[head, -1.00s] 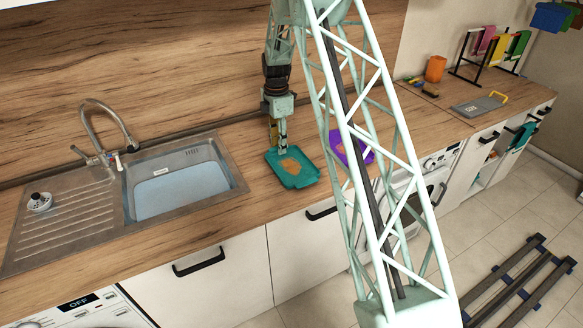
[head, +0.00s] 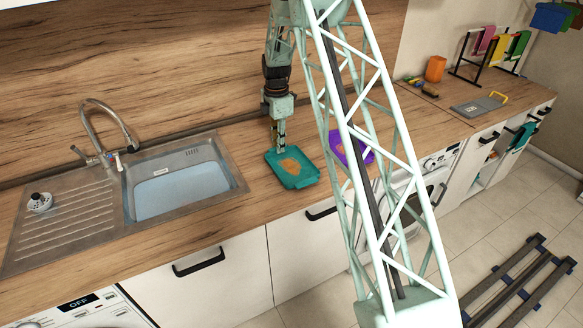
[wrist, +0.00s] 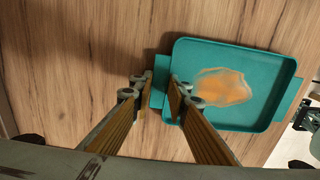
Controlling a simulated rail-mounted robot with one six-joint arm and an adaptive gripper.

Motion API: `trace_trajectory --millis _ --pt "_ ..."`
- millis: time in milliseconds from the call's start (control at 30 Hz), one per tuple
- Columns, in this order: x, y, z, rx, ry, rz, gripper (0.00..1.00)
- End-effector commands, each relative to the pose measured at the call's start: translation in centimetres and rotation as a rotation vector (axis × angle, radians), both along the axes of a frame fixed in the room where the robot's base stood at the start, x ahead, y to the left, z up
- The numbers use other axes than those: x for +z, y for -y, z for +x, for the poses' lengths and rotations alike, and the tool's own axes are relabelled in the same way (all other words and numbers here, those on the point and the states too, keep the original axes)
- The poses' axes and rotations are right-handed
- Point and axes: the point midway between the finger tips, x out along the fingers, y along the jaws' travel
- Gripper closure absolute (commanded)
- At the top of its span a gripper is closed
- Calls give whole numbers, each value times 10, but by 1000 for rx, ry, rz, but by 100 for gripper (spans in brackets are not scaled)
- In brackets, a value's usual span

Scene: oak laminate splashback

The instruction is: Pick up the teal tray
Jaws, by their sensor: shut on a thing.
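The teal tray (head: 303,177) is on the wooden counter just right of the sink, with an orange-brown stain on its floor. It also shows in the wrist view (wrist: 215,55), with a tab handle at each short end. My gripper (head: 278,147) points down at the tray's far left end. In the wrist view my gripper (wrist: 160,97) has one finger on each side of the left handle, shut on it. I cannot tell whether the tray's underside is touching the counter.
The steel sink (head: 235,178) with water and a tap (head: 128,140) is to the left. A purple tray (head: 366,158) lies to the right, partly behind my arm. An orange cup (head: 435,69), a grey board (head: 479,106) and a dark rack (head: 487,65) stand farther right.

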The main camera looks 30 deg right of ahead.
Motion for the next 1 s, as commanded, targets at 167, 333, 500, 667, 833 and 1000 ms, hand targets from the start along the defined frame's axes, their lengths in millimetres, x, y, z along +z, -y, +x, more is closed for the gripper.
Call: trace_trajectory --millis 167,333,500,667,833,1000 --pt "0 0 0 0 1 0 100" --pt "1 0 0 0 1 0 100" --pt "7 0 1 0 2 0 100" --pt "18 0 1 0 3 -1 100" --pt "29 0 1 0 1 0 100" --pt "36 -1 -5 0 0 0 100"
